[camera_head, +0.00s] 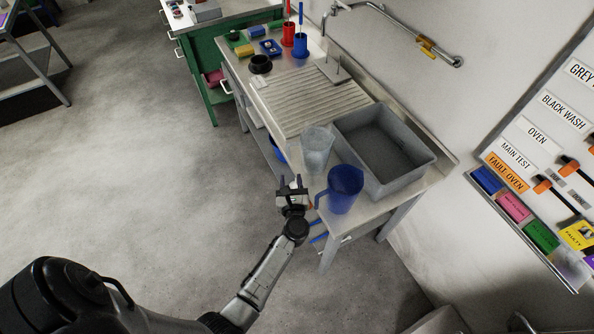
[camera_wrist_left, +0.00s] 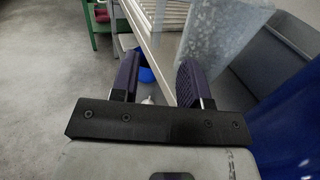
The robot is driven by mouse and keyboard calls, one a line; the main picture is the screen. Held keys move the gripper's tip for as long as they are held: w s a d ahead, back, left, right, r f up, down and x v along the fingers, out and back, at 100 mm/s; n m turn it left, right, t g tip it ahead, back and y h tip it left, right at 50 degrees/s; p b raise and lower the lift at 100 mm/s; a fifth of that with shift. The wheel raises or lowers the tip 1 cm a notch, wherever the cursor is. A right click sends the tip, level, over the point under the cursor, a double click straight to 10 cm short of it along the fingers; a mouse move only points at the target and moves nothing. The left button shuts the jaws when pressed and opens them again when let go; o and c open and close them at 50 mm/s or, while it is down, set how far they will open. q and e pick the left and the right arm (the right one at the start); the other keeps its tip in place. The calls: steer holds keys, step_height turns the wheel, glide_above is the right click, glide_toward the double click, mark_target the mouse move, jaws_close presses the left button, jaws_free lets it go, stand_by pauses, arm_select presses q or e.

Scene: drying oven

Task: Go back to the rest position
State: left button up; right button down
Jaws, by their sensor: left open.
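My left gripper (camera_head: 292,185) is at the front left edge of the metal sink bench (camera_head: 360,207), beside a blue jug (camera_head: 345,188). In the left wrist view its two dark fingers (camera_wrist_left: 157,82) are apart with nothing held between them. A clear jug (camera_head: 317,150) stands on the bench behind the blue one, and it also shows in the left wrist view (camera_wrist_left: 222,35). My left arm reaches in from the lower left. My right gripper is not in either view.
A grey basin (camera_head: 427,167) sits at the bench's right. A ribbed drainboard (camera_head: 300,105), red and blue holders (camera_head: 288,35) and a black cup (camera_head: 260,64) lie farther back. A labelled wall board (camera_head: 530,140) hangs at the right. The floor at the left is clear.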

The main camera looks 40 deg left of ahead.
arm_select(q)
steer(key=s+d+r+m+t+h+p, duration=0.2)
steer(key=d+r+m+h+p, duration=0.55)
steer(key=m, duration=0.65)
steer(key=s+d+r+m+t+h+p, duration=0.25)
steer(key=d+r+m+h+p, duration=0.35)
steer(key=r+m+h, duration=0.6)
steer(key=s+r+m+g+y+p, duration=0.2)
steer(key=s+r+m+g+p, duration=0.2)
steer(key=s+m, duration=0.6)
steer(key=s+r+m+g+y+p, duration=0.3)
steer(key=s+r+m+g+p, duration=0.2)
steer(key=s+m+g+p, duration=0.3)
steer(key=s+a+m+p, duration=0.1)
steer(key=s+m+p, duration=0.1)
steer(key=s, duration=0.2)
steer(key=shift+r+m+y, duration=0.2)
steer(key=shift+m+y, duration=0.15)
steer(key=shift+m, duration=0.05)
steer(key=shift+s+g, duration=0.1)
steer(key=shift+g, duration=0.15)
